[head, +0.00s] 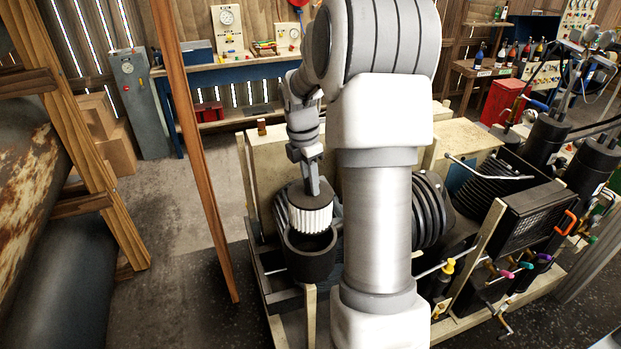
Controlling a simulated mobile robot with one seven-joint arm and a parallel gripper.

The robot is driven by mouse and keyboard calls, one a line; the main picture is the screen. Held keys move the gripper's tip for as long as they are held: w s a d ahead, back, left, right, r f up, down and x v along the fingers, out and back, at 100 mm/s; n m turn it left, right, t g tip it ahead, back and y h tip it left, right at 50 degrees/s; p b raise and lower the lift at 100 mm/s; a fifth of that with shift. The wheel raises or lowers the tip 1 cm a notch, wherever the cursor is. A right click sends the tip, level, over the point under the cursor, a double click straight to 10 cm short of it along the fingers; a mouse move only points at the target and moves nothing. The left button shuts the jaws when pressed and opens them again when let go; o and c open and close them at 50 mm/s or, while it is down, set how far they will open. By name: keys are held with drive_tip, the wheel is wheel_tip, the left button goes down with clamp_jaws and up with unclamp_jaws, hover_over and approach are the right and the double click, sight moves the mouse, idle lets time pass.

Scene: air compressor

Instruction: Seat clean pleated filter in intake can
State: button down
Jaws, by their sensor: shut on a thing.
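The clean pleated filter (310,218), a white ribbed cylinder with a dark top cap, hangs upright below my gripper (312,186). My gripper points down and is shut on the filter at its top; the fingertips are small in this view. The intake can (309,265) is a dark, open-topped round cup just below the filter. The filter's lower edge overlaps the can's back rim in the picture. I cannot tell whether they touch. The dark inside of the can shows in front of the filter.
My arm hides the middle of the compressor. Black coiled ribs (430,212) stand right of it. A wooden post (190,150) rises to the left of the can. Colored valves (505,272) line the right side. A workbench (235,68) stands at the back.

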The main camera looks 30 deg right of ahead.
sight(310, 194)
drive_tip(key=shift+f+b, duration=1)
drive_tip(key=shift+f, duration=1.05)
drive_tip(key=shift+p, duration=0.6)
wheel_tip(310, 194, down, 11)
drive_tip(key=b, duration=0.6)
drive_tip(key=shift+b, duration=0.3)
idle(3.3)
drive_tip(key=c, duration=0.6)
unclamp_jaws()
drive_tip(key=shift+o, duration=0.2)
